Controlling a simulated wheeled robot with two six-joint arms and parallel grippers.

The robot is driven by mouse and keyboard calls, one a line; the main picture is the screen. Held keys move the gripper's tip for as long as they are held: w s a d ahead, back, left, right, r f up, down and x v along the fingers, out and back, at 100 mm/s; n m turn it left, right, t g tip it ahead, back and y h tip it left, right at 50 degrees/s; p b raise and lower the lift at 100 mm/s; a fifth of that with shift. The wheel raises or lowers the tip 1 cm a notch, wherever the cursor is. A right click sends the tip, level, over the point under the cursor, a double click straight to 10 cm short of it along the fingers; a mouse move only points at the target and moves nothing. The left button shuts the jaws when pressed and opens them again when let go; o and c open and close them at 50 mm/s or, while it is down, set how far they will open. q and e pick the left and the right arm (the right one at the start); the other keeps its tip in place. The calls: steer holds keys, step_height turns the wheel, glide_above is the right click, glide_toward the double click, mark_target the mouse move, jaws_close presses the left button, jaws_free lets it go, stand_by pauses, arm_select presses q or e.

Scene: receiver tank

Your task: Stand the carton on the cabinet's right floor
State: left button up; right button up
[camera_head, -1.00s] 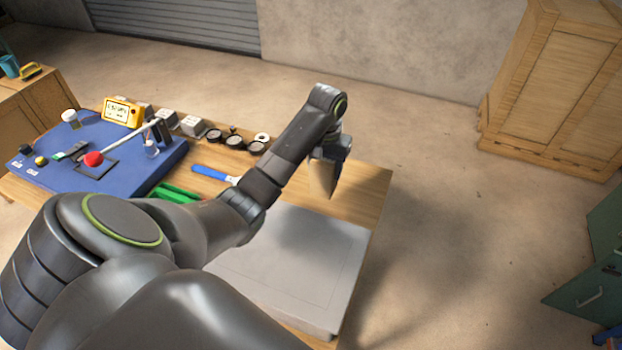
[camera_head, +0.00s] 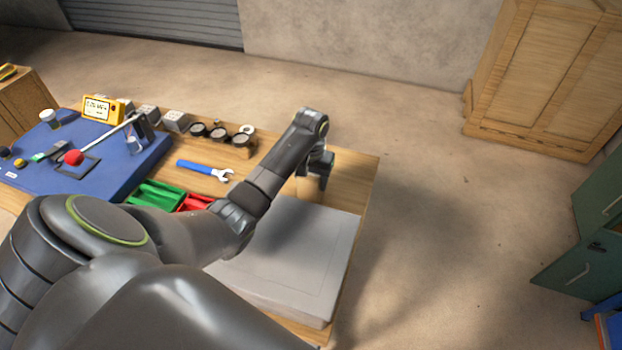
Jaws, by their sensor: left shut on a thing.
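My left gripper (camera_head: 318,168) hangs above the right end of the wooden table, pointing down. It is shut on a tan carton (camera_head: 309,189), which shows only in part below the jaws; the wrist and gripper hide the rest. I cannot tell whether the carton touches the table. A wooden cabinet (camera_head: 545,85) with panelled faces stands on the floor at the upper right, well apart from the gripper. No open compartment or inner floor shows on it. My right gripper is not in view.
The wooden table (camera_head: 355,175) bears a grey flat case (camera_head: 310,262), a blue panel (camera_head: 110,165), a wrench (camera_head: 205,170), a green tray (camera_head: 155,195) and several gauges (camera_head: 220,134). A green drawer cabinet (camera_head: 590,245) stands at the right. The concrete floor (camera_head: 430,230) between is clear.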

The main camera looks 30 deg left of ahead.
arm_select(q)
steer(key=shift+f, duration=0.1)
steer(key=o, duration=1.1)
steer(key=shift+c, duration=0.2)
step_height(320, 180, up, 8)
steer(key=shift+r+b, duration=0.1)
steer(key=shift+b, duration=0.3)
step_height(320, 180, up, 3)
steer(key=p, duration=0.3)
steer(key=shift+p, duration=0.3)
steer(key=shift+r+p, duration=0.55)
steer(key=shift+p, duration=0.05)
